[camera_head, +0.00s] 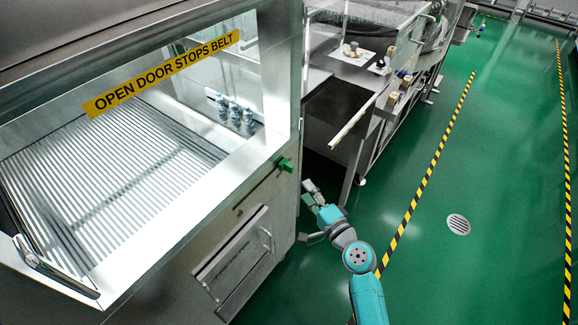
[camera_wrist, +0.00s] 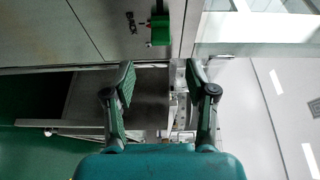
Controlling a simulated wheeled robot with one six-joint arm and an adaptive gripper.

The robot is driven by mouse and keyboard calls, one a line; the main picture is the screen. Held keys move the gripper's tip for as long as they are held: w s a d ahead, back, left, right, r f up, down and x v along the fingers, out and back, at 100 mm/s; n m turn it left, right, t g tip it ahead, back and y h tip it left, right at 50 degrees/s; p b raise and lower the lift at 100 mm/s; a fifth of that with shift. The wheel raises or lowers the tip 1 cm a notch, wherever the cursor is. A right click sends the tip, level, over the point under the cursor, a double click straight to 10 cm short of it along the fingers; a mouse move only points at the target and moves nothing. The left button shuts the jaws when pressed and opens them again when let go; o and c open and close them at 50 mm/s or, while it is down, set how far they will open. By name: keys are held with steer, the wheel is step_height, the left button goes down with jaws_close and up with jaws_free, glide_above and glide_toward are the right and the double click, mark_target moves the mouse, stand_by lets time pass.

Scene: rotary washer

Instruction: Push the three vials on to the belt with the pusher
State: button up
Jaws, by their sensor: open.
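Three small vials (camera_head: 235,112) stand close together in a row inside the washer, behind the window. They are at the far right end of the enclosure. The ribbed belt (camera_head: 95,175) fills the enclosure floor to their left. My gripper (camera_head: 306,213) is open and empty, outside the machine by its right corner. A green part (camera_head: 285,164) sits on the machine's corner below the window, apart from my gripper. In the wrist view the green part (camera_wrist: 160,30) is ahead of the open fingers (camera_wrist: 159,68). I cannot make out a pusher for certain.
The window carries a yellow sign (camera_head: 162,74) and a handle (camera_head: 55,268) at lower left. A hatch (camera_head: 235,262) is on the front panel. A side bench (camera_head: 345,80) holds small objects behind my gripper. The green floor (camera_head: 440,270) is open to the right.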

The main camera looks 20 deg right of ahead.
mark_target(292, 171)
steer(key=x, duration=1.1)
jaws_close()
